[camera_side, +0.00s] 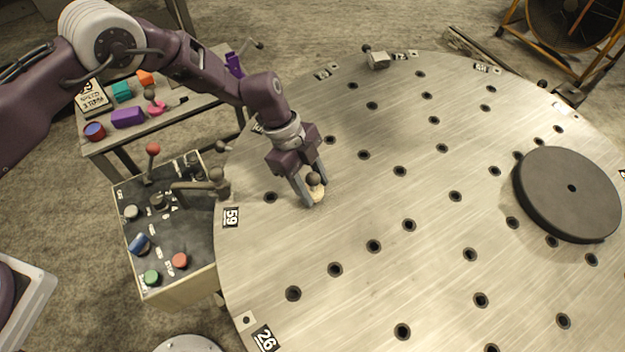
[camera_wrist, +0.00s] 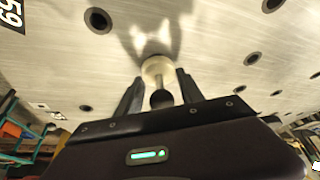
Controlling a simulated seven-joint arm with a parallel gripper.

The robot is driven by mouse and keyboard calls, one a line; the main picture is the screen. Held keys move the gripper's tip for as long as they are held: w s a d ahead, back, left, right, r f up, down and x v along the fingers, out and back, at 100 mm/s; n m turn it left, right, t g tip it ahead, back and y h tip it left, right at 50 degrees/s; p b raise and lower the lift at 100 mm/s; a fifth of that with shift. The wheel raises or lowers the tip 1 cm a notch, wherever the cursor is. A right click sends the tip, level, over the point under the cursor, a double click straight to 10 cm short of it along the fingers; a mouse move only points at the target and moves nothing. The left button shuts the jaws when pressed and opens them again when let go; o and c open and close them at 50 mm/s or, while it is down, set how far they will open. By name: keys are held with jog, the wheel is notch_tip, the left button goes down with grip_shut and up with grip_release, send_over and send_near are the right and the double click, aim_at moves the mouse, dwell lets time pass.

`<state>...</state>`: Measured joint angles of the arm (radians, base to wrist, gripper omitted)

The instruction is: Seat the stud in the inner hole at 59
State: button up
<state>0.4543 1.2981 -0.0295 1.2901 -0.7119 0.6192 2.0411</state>
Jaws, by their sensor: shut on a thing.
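The stud (camera_side: 318,193) has a dark ball knob and a cream collar. My gripper (camera_side: 309,194) is shut on it, with the two fingers on either side. The stud also shows between the fingers in the wrist view (camera_wrist: 157,68). Its lower end is hidden, and I cannot tell whether it touches the plate. The 59 label (camera_side: 231,217) is at the plate's left edge, and part of it shows in the wrist view (camera_wrist: 10,18). An open hole (camera_side: 270,197) lies just right of the label; it also shows in the wrist view (camera_wrist: 98,20). My gripper is right of that hole.
The round metal plate (camera_side: 440,290) has several open holes. A dark disc (camera_side: 567,190) lies on its right part. A small grey block (camera_side: 377,60) stands at the far edge. A control box (camera_side: 165,225) with levers and buttons stands beside the plate at left, before a bench (camera_side: 195,105).

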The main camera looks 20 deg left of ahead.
aim_at(317, 177)
jog(key=shift+f, duration=0.85)
jog(key=o, duration=1.1)
jog(key=shift+r, duration=0.1)
jog(key=shift+r, duration=3.7)
jog(key=shift+o, duration=0.6)
jog(key=o, duration=0.5)
jog(key=shift+c, duration=0.2)
